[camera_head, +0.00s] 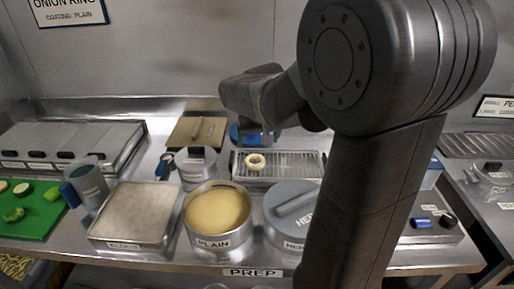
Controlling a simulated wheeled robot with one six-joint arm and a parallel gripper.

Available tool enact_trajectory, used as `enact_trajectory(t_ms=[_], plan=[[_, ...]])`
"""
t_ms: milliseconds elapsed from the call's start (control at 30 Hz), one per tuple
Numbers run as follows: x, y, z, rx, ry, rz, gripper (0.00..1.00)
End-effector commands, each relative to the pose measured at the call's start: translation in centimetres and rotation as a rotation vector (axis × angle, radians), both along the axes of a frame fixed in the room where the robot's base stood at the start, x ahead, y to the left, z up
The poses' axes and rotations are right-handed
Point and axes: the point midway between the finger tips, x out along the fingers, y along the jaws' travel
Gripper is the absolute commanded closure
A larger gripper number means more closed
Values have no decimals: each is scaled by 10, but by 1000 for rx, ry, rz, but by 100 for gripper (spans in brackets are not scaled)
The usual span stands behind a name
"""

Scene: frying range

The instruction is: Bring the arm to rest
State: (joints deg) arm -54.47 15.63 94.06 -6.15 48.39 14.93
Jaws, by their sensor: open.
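My arm rises across the right half of the view, its large dark joint at the top. It bends left to the wrist, above the back of the prep counter (165,262). My gripper (256,136) hangs below the wrist, open, with its fingers largely hidden. I see nothing held in it. A pale battered onion ring (255,161) lies on the wire rack tray (293,168), just below and in front of the gripper, apart from it as far as I can tell.
A pan labelled PLAIN (217,240), a lidded pan (293,213) and a shallow tray (135,216) stand in front. A metal shaker (195,165) and a lidded tan box (197,132) stand behind. A green board (30,208) with vegetables lies left. My arm hides part of the right counter.

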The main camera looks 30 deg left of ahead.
Motion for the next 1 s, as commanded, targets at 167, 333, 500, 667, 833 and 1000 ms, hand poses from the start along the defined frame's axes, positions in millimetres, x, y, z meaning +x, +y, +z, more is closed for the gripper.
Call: enact_trajectory(t_ms=[167,333,500,667,833,1000], plan=[[-6,-5,19,1,-1,0,20],[-7,-7,24,-1,1,0,20],[-7,-7,24,-1,1,0,20],[-7,-6,22,-1,0,0,20],[-2,-2,5,-3,2,0,20],[7,5,-23,-6,4,-1,20]])
